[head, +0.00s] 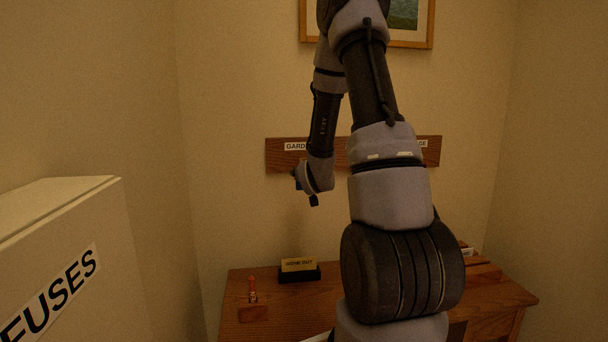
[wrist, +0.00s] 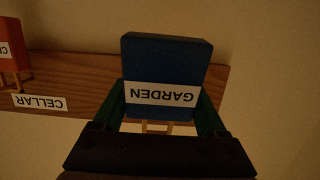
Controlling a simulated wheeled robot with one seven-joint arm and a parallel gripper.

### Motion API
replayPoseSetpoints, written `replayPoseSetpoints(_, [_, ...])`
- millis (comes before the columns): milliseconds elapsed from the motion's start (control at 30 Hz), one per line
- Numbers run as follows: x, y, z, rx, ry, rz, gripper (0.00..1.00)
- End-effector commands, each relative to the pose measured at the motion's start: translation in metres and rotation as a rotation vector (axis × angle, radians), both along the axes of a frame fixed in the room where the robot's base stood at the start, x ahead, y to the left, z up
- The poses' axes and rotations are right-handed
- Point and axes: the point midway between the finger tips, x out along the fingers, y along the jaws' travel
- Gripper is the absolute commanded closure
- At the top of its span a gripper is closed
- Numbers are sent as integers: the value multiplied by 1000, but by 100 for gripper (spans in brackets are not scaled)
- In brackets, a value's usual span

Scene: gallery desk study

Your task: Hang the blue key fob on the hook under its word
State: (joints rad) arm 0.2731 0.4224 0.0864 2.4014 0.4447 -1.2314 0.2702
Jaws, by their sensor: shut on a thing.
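The blue key fob (wrist: 168,60) is held in my gripper (wrist: 162,103), with one finger on each side of it. A white GARDEN label on the fob reads upside down in the wrist view. A pale loop-like piece (wrist: 157,127) shows at the fob's lower edge. The fob is in front of the wooden hook board (wrist: 88,75); I cannot tell whether it touches a hook. In the head view my gripper (head: 304,187) is just below the board's left part, under a partly hidden label starting GARD (head: 296,146).
An orange fob (wrist: 12,63) is near the board's CELLAR label (wrist: 40,102). My arm hides the board's middle in the head view. Below are a wooden desk (head: 375,297), a black stand with a yellow sign (head: 299,265) and a small red item (head: 253,290). A FUSES box (head: 60,270) is at left.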

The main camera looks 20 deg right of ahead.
Motion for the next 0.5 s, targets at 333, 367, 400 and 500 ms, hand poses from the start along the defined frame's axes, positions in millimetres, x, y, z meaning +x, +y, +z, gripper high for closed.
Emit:
replayPoseSetpoints(333, [20,-6,-2,0,-1,-1,91])
replayPoseSetpoints(367, [22,-7,-2,0,-1,-1,91])
replayPoseSetpoints(400, [25,-8,-2,0,-1,-1,91])
replayPoseSetpoints(500, [30,-9,-2,1,0,-1,91])
